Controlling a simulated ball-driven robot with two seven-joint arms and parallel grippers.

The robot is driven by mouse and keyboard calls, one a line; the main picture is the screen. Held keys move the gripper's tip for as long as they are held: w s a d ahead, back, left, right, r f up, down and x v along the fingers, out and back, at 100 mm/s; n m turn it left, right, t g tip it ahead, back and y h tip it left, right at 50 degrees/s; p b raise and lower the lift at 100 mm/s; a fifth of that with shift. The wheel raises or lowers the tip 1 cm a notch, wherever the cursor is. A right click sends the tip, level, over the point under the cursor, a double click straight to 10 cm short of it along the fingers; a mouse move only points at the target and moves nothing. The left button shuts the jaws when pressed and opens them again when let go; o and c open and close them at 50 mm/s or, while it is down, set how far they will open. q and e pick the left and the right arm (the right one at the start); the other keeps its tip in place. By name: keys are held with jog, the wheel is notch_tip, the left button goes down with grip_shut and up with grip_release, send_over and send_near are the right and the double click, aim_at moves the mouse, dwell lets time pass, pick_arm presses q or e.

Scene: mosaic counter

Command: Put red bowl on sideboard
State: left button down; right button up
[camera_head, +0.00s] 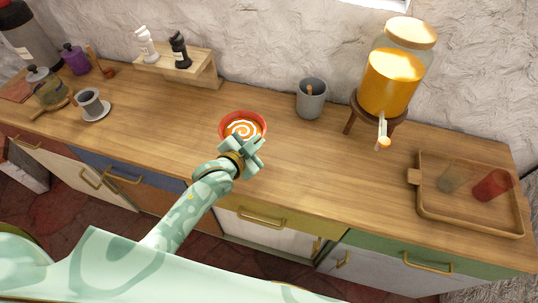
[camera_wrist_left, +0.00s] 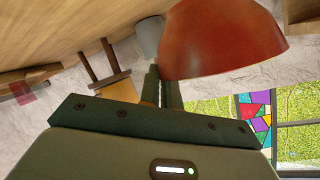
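The red bowl (camera_head: 258,118) is upright at the middle of the wooden counter (camera_head: 310,160), with an orange filling and a white swirl. My left gripper (camera_head: 246,145) is at its near side, covering part of the rim. In the left wrist view, the bowl's red outer wall (camera_wrist_left: 215,40) fills the upper right. The fingers of the left gripper (camera_wrist_left: 161,85) are close together at its rim, which appears pinched between them. I cannot tell whether the bowl touches the counter. My right gripper is not in view. No separate sideboard can be made out.
A grey pot (camera_head: 311,102) and a juice dispenser (camera_head: 390,80) stand behind to the right. A wooden tray (camera_head: 470,219) with two glasses is at far right. A shaker rack (camera_head: 205,72) and a cup on a saucer (camera_head: 97,115) are left. The counter right of the bowl is clear.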

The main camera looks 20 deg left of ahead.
pick_arm(q)
jog(key=shift+w+d+f+b, duration=0.4)
jog(key=shift+d+f, duration=0.05)
jog(key=shift+f, duration=0.85)
jog(key=shift+w+d+f+b, duration=0.4)
jog(key=shift+f+b, duration=0.05)
jog(key=shift+f, duration=0.85)
jog(key=shift+w+d+f+b, duration=0.4)
jog(key=shift+d+f, duration=0.05)
jog(key=shift+f, duration=0.85)
jog(key=c, duration=2)
grip_release()
jog(key=shift+s+f, duration=0.1)
jog(key=shift+f, duration=0.1)
jog(key=o, duration=0.4)
